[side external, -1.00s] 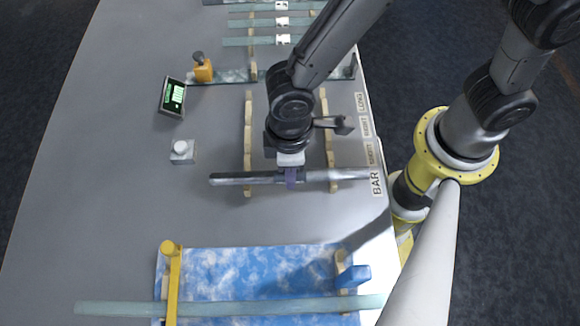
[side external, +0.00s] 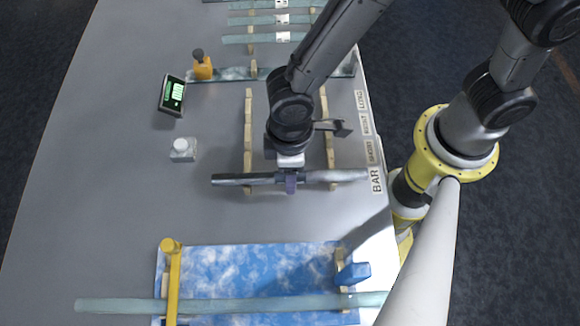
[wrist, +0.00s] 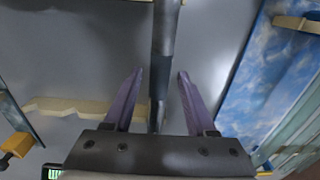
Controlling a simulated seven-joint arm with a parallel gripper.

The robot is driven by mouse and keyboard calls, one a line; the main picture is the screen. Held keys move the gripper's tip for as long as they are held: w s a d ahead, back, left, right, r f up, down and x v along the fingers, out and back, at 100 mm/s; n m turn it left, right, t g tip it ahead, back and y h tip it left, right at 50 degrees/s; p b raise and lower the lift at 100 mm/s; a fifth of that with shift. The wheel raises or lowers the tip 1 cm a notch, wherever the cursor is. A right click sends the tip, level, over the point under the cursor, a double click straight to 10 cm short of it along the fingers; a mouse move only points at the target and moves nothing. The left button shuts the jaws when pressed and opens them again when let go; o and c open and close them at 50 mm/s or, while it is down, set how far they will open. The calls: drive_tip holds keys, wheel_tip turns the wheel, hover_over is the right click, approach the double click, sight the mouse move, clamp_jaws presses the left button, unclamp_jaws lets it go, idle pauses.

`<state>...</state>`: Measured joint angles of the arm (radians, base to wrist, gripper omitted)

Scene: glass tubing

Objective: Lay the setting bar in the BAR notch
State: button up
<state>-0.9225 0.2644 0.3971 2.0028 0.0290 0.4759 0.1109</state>
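The setting bar (side external: 236,180), a dark grey rod with a paler right part, lies across the two wooden notched rails, level with the BAR label (side external: 377,181). My gripper (side external: 290,183) is over its middle. In the wrist view the bar (wrist: 166,30) runs between the two purple fingers of my gripper (wrist: 160,73), with a gap on each side, so it is open around the bar. The left rail (side external: 248,130) and right rail (side external: 329,150) show, but the seat of the bar in the notches is too small to make out.
A blue mottled board (side external: 235,265) with a yellow arm (side external: 174,275) and a long glass tube (side external: 110,306) lies in front. A small display (side external: 172,96) and a grey block with a white knob (side external: 182,150) stand to the left. Several tubes lie at the back.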

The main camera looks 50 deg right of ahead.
drive_tip(key=shift+r, duration=0.1)
wheel_tip(320, 180, up, 13)
drive_tip(key=w+d+r+m+t, duration=0.1)
drive_tip(key=w+d+r+m, duration=0.2)
drive_tip(key=d, duration=0.4)
drive_tip(key=s+d+r+m+t, duration=0.2)
drive_tip(key=s+d+r+m, duration=0.1)
drive_tip(key=d, duration=0.7)
drive_tip(key=s+d+r+m+t, duration=0.2)
drive_tip(key=s+d+r+m, duration=0.1)
drive_tip(key=d, duration=0.7)
drive_tip(key=shift+s+d+r+t, duration=0.3)
drive_tip(key=shift+s+r+t, duration=0.1)
drive_tip(key=shift+s, duration=0.15)
